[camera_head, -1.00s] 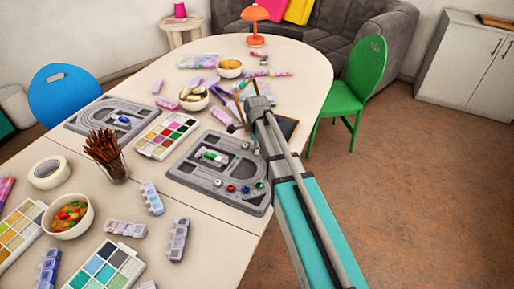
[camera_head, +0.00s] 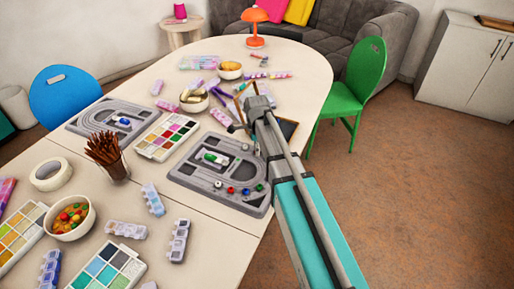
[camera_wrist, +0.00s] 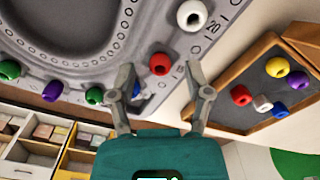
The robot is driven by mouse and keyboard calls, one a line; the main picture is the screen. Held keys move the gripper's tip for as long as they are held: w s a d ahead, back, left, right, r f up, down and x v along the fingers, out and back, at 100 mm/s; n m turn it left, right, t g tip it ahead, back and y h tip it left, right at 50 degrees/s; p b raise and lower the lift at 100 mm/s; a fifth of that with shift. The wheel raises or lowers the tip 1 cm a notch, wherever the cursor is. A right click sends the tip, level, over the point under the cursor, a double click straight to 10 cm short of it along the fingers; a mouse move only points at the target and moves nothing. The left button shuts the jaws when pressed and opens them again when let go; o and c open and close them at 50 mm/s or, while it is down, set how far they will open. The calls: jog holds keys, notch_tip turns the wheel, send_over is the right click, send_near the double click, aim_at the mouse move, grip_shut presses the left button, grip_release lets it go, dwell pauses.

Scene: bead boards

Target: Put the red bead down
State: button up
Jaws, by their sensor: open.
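The red bead (camera_wrist: 160,63) sits at the edge of the grey bead board (camera_wrist: 100,14) in the wrist view, in a row with a white bead (camera_wrist: 192,15), a blue bead (camera_wrist: 133,88) and a green bead (camera_wrist: 94,95). My gripper (camera_wrist: 162,72) is open, its fingertips apart on either side of the red bead, with gaps showing. The blue bead is partly hidden by a finger. In the head view the red bead (camera_head: 231,190) shows on the near board's front part (camera_head: 190,178). My fingertips cannot be made out there.
A wood-framed dark tray (camera_wrist: 250,85) with several loose beads lies to the right in the wrist view. A second bead board (camera_head: 78,123), a paint palette (camera_head: 166,136) and a cup of brown sticks (camera_head: 112,160) stand on the table. A green chair (camera_head: 350,95) is beyond.

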notch_tip(320, 180, up, 11)
jog(key=p, duration=1.1)
jog(key=shift+r, duration=0.2)
dwell(0.5)
jog(key=s+d+n, duration=0.5)
jog(key=s+n, duration=0.4)
jog(key=s+d+n, duration=0.5)
jog(key=s+n, duration=0.4)
dwell(0.3)
jog(key=shift+r+p, duration=0.45)
jog(key=shift+r, duration=0.05)
dwell(0.9)
